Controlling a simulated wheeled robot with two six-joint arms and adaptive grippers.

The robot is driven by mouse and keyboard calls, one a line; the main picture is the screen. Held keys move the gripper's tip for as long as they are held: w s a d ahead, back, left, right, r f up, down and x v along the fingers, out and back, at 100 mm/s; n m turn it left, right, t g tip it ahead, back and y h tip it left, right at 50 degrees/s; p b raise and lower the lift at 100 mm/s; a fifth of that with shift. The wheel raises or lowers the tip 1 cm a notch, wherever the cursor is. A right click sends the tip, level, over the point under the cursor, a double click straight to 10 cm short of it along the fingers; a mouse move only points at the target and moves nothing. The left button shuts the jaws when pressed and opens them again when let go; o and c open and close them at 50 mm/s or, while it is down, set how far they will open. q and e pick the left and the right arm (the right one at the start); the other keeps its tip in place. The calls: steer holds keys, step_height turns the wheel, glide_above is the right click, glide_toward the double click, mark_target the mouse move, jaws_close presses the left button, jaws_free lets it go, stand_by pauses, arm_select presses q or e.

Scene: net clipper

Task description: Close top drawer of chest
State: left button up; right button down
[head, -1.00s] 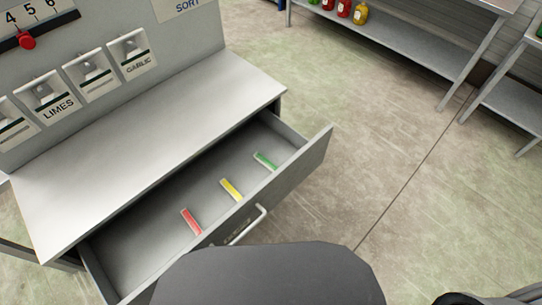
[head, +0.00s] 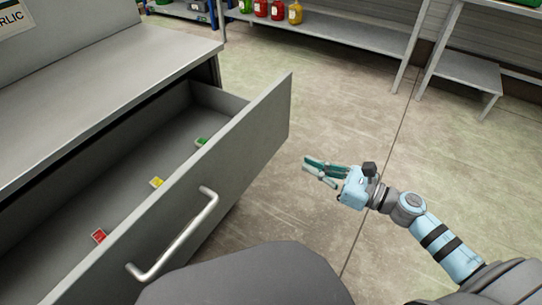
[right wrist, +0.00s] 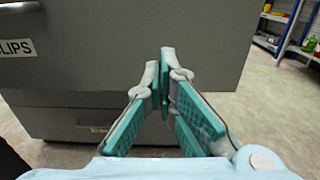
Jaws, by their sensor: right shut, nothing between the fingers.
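The top drawer (head: 215,165) of the grey chest (head: 100,90) is pulled well out, its front facing me with a metal bar handle (head: 180,238). Red (head: 100,236), yellow (head: 157,182) and green (head: 201,141) pieces lie inside it. My right gripper (head: 308,169) is shut and empty, to the right of the drawer front and apart from it in the head view. In the right wrist view the shut fingers (right wrist: 165,55) point toward the drawer front (right wrist: 100,45), with a lower drawer (right wrist: 75,125) beneath it. My left gripper is not in view.
A metal shelf (head: 340,35) with red and yellow bottles stands at the back, with another metal table (head: 460,75) at the right. The concrete floor (head: 350,110) between the chest and the shelves is clear.

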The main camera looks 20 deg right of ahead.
mark_target(260, 144)
steer(key=x, duration=1.2)
steer(key=shift+d, duration=0.1)
steer(key=shift+w, duration=0.1)
